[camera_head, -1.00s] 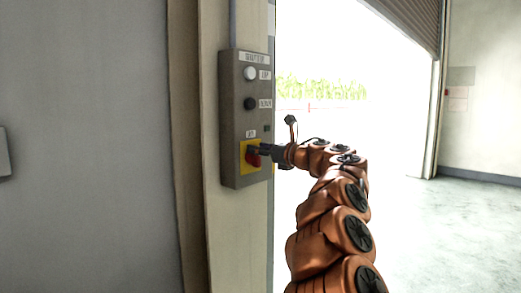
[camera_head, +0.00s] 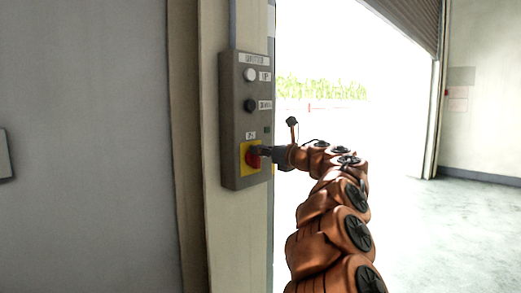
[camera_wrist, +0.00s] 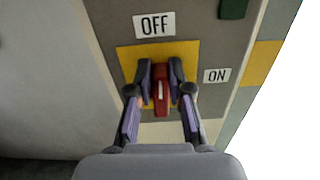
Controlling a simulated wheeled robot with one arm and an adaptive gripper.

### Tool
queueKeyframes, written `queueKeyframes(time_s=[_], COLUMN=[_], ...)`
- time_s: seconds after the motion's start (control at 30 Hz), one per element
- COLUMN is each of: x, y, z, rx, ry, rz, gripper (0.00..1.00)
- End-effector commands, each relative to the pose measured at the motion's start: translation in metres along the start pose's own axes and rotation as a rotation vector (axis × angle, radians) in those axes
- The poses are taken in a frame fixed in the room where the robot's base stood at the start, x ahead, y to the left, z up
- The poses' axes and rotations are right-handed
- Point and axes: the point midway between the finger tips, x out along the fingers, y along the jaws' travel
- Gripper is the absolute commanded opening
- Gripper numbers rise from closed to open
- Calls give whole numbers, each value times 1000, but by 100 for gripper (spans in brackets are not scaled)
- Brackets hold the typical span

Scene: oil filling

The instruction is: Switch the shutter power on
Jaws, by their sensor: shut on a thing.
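The shutter control box (camera_head: 241,120) is a grey panel on the post, with a white button (camera_head: 250,74) on top and a black button (camera_head: 250,105) below it. Near its bottom is a red rotary power switch (camera_head: 252,157) on a yellow plate (camera_head: 243,172). In the wrist view the red knob (camera_wrist: 161,92) has its white line upright, toward the OFF label (camera_wrist: 154,25); the ON label (camera_wrist: 217,75) is to the right. My gripper (camera_wrist: 161,82) is shut on the knob, one finger on each side. In the head view it reaches in from the right (camera_head: 265,152).
The post (camera_head: 213,230) and grey wall (camera_head: 85,150) stand left of the box. A bright shutter opening (camera_head: 340,60) lies behind my arm, with the rolled shutter (camera_head: 415,20) partly raised at upper right. The floor (camera_head: 430,230) at right is clear.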

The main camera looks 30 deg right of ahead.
Motion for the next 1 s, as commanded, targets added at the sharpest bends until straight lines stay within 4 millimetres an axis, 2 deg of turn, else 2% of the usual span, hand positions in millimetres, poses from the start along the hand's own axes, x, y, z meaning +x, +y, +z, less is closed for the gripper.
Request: queueKeyframes(time_s=[0.27, 1.0], x=[1, 1], y=[-4, -20], z=[2, -7], rx=[185, 887], ry=[4, 4], rz=[3, 1], gripper=[0, 0])
